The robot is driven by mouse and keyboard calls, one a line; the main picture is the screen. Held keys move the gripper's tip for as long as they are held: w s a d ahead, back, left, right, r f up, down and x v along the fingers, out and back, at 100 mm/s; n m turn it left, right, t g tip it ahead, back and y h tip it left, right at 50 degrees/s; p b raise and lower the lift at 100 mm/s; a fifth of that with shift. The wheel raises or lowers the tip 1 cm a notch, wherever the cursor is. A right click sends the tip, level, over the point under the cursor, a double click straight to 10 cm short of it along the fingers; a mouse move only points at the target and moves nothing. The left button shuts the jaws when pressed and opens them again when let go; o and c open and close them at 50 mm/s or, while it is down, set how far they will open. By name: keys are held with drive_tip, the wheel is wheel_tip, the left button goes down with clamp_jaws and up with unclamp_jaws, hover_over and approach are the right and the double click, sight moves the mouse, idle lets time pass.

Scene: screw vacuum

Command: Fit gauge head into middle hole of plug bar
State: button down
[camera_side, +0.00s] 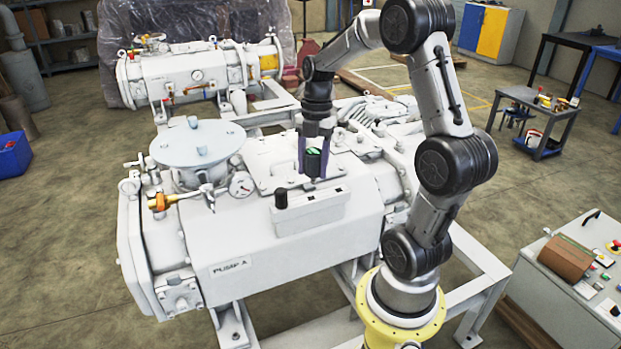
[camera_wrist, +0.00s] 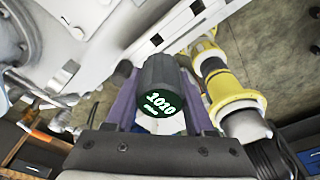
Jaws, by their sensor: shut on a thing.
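My gripper (camera_side: 314,168) is shut on the gauge head (camera_side: 312,154), a dark cylinder with a green display, held above the pump top behind the plug bar. In the wrist view the gauge head (camera_wrist: 160,92) reads 1010 and sits between two purple fingers. The plug bar (camera_side: 312,212) is a white block along the front upper edge of the pump. A black plug (camera_side: 281,199) stands upright at its left end. The gauge head is apart from the bar.
The white pump (camera_side: 300,250) carries a round flanged cover (camera_side: 197,142), a dial gauge (camera_side: 241,184) and a brass-coloured valve (camera_side: 160,202) left of the bar. A control desk (camera_side: 580,270) stands at the right. The space directly above the bar's middle and right looks clear.

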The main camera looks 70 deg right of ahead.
sight(310, 176)
drive_tip(key=f, duration=0.3)
drive_tip(key=shift+w+d+f, duration=0.3)
drive_tip(key=shift+w, duration=0.1)
drive_tip(key=shift+f, duration=0.3)
drive_tip(key=shift+f, duration=0.6)
drive_tip(key=shift+c, duration=1.3)
unclamp_jaws()
